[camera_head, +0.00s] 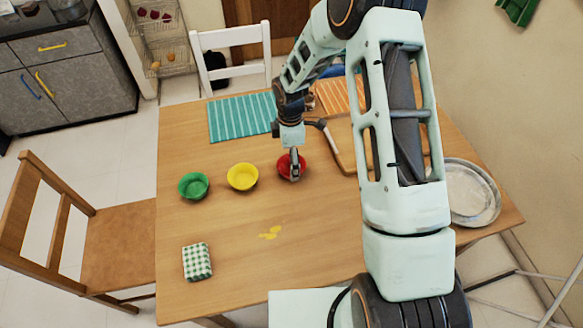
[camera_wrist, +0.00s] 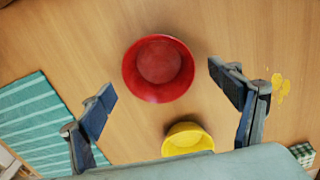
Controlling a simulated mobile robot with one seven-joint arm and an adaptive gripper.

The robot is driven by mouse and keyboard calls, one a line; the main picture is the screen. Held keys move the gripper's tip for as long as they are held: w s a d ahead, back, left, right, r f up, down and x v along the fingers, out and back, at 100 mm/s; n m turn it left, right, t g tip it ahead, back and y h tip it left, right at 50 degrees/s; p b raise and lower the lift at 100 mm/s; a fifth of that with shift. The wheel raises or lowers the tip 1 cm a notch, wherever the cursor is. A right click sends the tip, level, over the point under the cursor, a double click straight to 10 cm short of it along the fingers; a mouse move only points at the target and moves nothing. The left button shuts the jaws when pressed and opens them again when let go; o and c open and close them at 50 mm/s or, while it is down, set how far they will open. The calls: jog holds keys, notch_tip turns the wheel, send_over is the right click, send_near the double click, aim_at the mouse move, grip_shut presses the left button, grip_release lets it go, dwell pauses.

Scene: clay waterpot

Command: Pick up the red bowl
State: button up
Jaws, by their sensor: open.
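The red bowl (camera_head: 284,167) stands upright on the wooden table in the head view, to the right of the yellow bowl. My gripper (camera_head: 295,166) is above it and hides part of it. In the wrist view the red bowl (camera_wrist: 158,69) is seen from above, empty, and lies ahead of and between the lines of my two fingers. My gripper (camera_wrist: 165,92) is open, its fingers wide apart with nothing between them. I cannot tell the exact height of the fingertips over the bowl.
A yellow bowl (camera_head: 242,177) and a green bowl (camera_head: 194,186) stand to the left. A striped teal mat (camera_head: 232,118) lies behind. A checked green item (camera_head: 197,262), a yellow patch (camera_head: 270,233), a cutting board (camera_head: 345,150) and a round tray (camera_head: 487,218) are also on the table.

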jog(key=shift+w+d+f, duration=0.1)
jog(key=shift+d+f, duration=0.05)
jog(key=shift+f, duration=1.45)
jog(key=c, duration=1.1)
jog(key=shift+c, duration=0.2)
